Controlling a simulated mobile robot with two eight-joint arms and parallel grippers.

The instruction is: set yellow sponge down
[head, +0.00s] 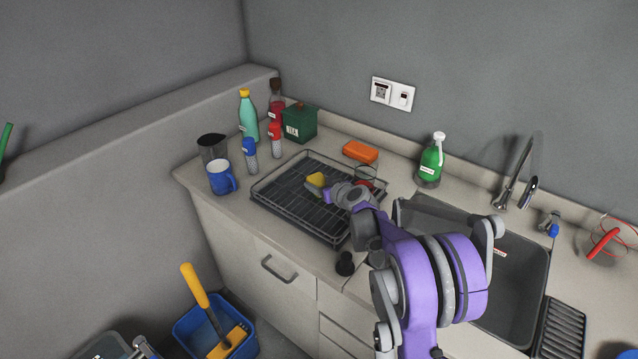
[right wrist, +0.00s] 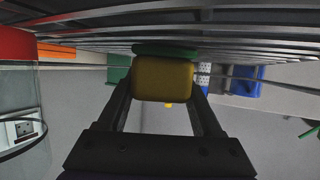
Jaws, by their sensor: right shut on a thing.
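The yellow sponge (head: 316,180) is at the dark dish rack (head: 270,197) on the counter, over its middle. In the right wrist view the yellow sponge (right wrist: 163,80) sits between the two fingers, with a thin green layer on the side facing the rack. My right gripper (head: 325,188) is shut on it. The rack's bars (right wrist: 90,33) run close along that green side; I cannot tell whether they touch. My right arm hides part of the rack's right side. My left gripper is not in view.
A blue mug (head: 221,177), shakers and bottles stand left of and behind the rack. The sink (head: 515,285) is to the right. The rack around the sponge looks clear.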

